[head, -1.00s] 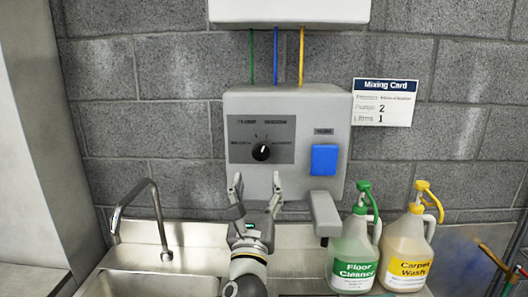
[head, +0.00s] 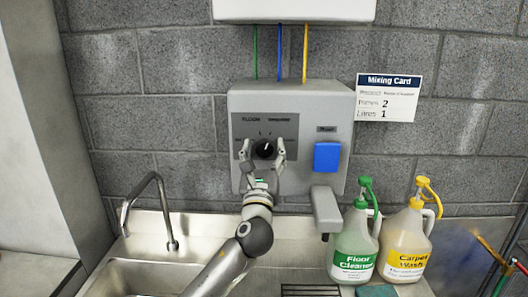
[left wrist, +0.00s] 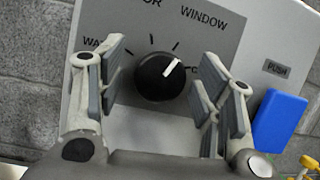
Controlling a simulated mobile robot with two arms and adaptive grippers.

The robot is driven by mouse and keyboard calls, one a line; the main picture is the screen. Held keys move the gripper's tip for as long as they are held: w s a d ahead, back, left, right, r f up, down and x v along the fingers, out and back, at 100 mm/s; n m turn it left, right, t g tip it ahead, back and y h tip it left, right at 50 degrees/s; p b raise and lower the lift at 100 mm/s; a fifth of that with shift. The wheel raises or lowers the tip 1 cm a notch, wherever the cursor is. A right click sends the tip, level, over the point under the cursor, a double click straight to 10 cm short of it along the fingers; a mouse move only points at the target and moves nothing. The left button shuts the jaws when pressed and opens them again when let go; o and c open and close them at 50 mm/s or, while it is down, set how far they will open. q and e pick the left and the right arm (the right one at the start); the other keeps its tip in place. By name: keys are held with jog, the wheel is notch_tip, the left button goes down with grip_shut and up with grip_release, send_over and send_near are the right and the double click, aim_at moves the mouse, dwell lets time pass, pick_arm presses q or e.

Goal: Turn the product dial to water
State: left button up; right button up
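The black product dial (head: 264,148) is on the grey label plate of the wall dispenser. In the left wrist view the dial (left wrist: 160,77) has a white pointer aimed up and right, to the right of the tick by WINDOW. A label starting "WA" is at the plate's left, partly hidden by a finger. My left gripper (head: 262,151) is open, with one finger on each side of the dial. In the left wrist view gaps show between the dial and both fingers of the gripper (left wrist: 160,65). My right gripper is out of view.
A blue push button (head: 327,156) is right of the dial, with a grey spout (head: 325,210) below. Green Floor Cleaner (head: 354,245) and yellow Carpet Wash (head: 407,243) jugs stand at right. A faucet (head: 150,195) and sink are at left. A Mixing Card (head: 388,97) is on the wall.

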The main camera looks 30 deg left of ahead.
pick_arm(q)
jog(key=c, duration=1)
jog(key=shift+o, duration=0.2)
jog(key=shift+f+n, duration=0.1)
jog(key=shift+n, duration=0.3)
jog(key=n+g+y+b, duration=0.1)
jog(key=n+y, duration=0.1)
jog(key=n, duration=0.2)
jog(key=shift+d+b, duration=0.1)
jog(key=shift+b, duration=0.3)
jog(key=n+g+y, duration=0.1)
jog(key=n, duration=0.2)
jog(key=n+g+y+b, duration=0.1)
jog(key=n+g, duration=0.1)
jog(key=n, duration=0.1)
jog(key=shift+b, duration=0.3)
jog(key=n+g, duration=0.1)
jog(key=n, duration=0.2)
jog(key=n+g+y, duration=0.1)
jog(key=n, duration=0.2)
jog(key=shift+w+d+b, duration=0.1)
jog(key=shift+b, duration=0.25)
jog(key=n+g, duration=0.2)
jog(key=n, duration=0.1)
jog(key=shift+n, duration=0.4)
jog(key=shift+n+g+h, duration=0.3)
jog(key=shift+n+h, duration=0.1)
jog(key=shift+n, duration=0.8)
